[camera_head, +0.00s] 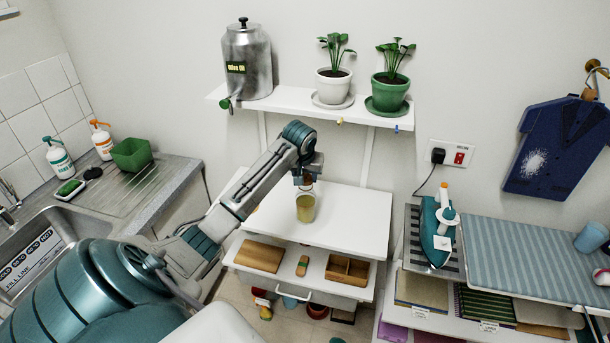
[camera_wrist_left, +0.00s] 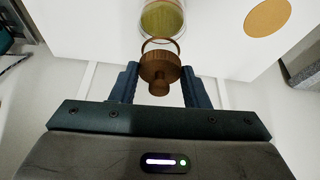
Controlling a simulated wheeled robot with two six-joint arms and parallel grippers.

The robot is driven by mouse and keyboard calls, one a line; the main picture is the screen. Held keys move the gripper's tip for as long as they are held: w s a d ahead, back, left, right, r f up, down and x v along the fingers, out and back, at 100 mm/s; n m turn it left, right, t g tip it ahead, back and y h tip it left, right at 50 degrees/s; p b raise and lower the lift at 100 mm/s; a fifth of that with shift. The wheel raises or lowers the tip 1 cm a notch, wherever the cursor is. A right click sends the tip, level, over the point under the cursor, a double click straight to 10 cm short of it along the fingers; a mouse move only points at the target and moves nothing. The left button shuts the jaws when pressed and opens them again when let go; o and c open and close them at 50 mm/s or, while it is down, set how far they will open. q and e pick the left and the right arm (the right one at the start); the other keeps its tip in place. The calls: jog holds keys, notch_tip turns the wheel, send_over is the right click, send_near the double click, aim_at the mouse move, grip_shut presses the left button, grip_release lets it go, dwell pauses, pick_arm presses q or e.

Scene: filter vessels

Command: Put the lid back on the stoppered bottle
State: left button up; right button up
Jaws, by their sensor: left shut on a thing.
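The bottle (camera_head: 306,208) is clear, holds yellow-green liquid and stands upright on the white table in the head view. In the left wrist view the bottle (camera_wrist_left: 162,18) is at the top centre, just beyond the fingertips. My left gripper (camera_head: 305,181) is directly above the bottle's mouth. In the wrist view my left gripper (camera_wrist_left: 159,75) is shut on the brown wooden lid (camera_wrist_left: 159,66), its knob towards the camera. A thin brown ring shows between lid and bottle. I cannot tell whether the lid touches the bottle. My right gripper is not in view.
A tan disc (camera_wrist_left: 268,17) lies on the white table (camera_head: 345,215) beside the bottle. The table's right side is clear. Above is a wall shelf (camera_head: 290,101) with a metal olive oil can (camera_head: 247,62) and two potted plants. An iron (camera_head: 437,232) stands at the right.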

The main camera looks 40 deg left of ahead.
pick_arm(q)
jog(key=shift+f, duration=0.15)
dwell(0.7)
jog(key=o, duration=1.5)
jog(key=shift+r, duration=3.55)
grip_shut()
jog(key=shift+f, duration=0.15)
jog(key=shift+f+b, duration=0.5)
jog(key=shift+f, duration=1.75)
